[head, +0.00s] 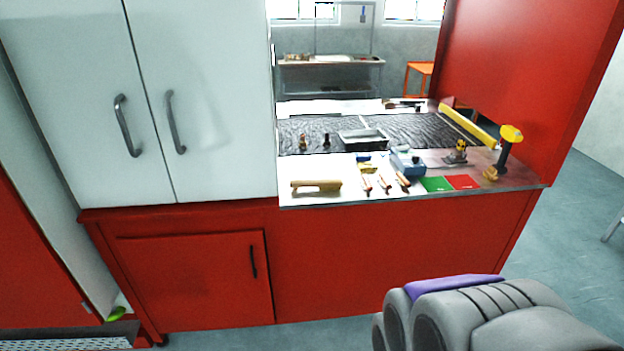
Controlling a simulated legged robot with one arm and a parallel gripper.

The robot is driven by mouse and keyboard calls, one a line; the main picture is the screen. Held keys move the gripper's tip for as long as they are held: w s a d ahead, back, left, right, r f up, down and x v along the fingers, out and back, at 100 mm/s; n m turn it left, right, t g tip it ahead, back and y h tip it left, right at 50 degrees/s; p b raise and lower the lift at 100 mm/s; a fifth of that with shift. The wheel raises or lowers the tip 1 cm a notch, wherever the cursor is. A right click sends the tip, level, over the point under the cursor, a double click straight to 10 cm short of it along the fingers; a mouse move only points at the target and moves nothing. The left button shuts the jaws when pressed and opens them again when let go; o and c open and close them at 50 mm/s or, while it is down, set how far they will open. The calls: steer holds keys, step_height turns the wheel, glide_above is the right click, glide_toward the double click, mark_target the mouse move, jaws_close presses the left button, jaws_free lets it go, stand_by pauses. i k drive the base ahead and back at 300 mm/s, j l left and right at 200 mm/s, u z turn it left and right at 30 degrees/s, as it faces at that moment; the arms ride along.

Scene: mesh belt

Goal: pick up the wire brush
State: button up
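The likely wire brush (316,186), a tan wooden-backed tool with a long narrow body, lies near the front left of the worktop (420,205). It is small in the head view, so its bristles are hard to make out. The brush lies apart from the other tools, close to the white cabinet's right side. Part of my arm shows large and grey, with a purple patch, at the bottom right. It is in front of the red counter, well apart from the brush. My gripper's fingers are not in view.
Several wooden-handled tools (384,182), a blue box (407,162), green (436,184) and red (463,182) squares and a yellow-topped tool (509,138) lie right of the brush. A metal tray (362,139) stands behind. White cabinet doors (150,100) rise at left.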

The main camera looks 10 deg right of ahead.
mark_target(322, 185)
steer(key=i+l+u, duration=1.15)
steer(key=l, duration=0.35)
steer(key=k, duration=0.05)
